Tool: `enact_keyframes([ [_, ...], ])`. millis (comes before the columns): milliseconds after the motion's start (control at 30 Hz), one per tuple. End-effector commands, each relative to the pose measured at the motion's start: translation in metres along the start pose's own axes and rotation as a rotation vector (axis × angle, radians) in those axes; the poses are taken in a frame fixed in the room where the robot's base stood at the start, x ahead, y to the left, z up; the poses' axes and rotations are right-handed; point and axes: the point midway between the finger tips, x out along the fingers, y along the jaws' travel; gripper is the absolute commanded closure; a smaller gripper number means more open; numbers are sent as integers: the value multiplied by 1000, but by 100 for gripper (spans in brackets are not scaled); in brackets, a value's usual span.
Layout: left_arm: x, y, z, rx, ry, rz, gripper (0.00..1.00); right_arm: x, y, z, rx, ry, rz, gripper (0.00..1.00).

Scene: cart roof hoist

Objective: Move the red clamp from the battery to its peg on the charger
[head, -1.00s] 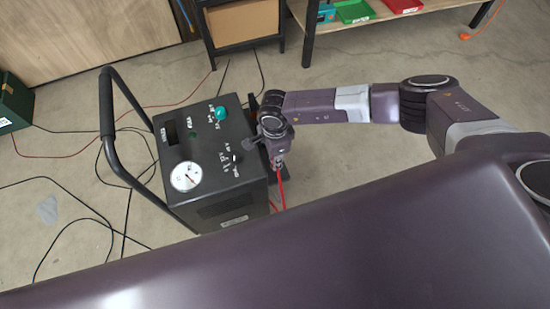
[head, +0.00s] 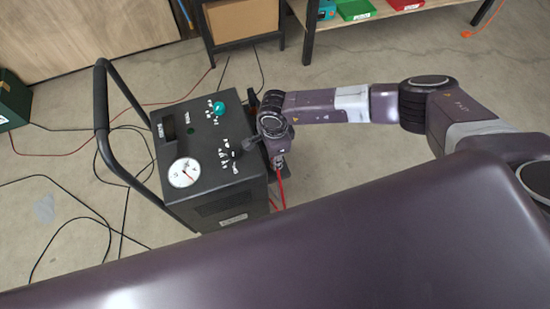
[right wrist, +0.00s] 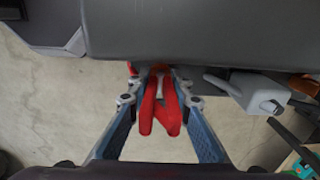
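My right gripper (right wrist: 159,84) is beside the right side of the dark charger (head: 205,170). In the right wrist view its two blue-grey fingers close in on the red clamp (right wrist: 160,105) from both sides, and the clamp's red handles point towards the camera. The clamp's jaws are hidden under the charger's dark edge, so I cannot tell whether it touches a peg. The battery cannot be made out. My left gripper is not in view.
A grey block with a rod (right wrist: 262,94) juts out right of the clamp. The charger has a black push handle (head: 101,95), a gauge (head: 184,172) and a green knob (head: 219,108). Cables lie on the floor at left. A shelf (head: 400,18) with trays stands behind.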

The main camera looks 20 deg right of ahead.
Motion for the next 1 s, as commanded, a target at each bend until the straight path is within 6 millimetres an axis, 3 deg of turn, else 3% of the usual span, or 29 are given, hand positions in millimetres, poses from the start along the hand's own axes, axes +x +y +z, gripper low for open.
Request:
enact_keyframes([
  [167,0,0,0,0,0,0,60,0,0,0,0,0,0,61],
  [533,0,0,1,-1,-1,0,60,-6,0,0,-1,-1,-1,61],
  [667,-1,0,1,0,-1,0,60,-26,-1,0,-1,-1,-2,61],
  [1000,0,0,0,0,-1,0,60,-96,-1,0,-2,-1,-3,61],
])
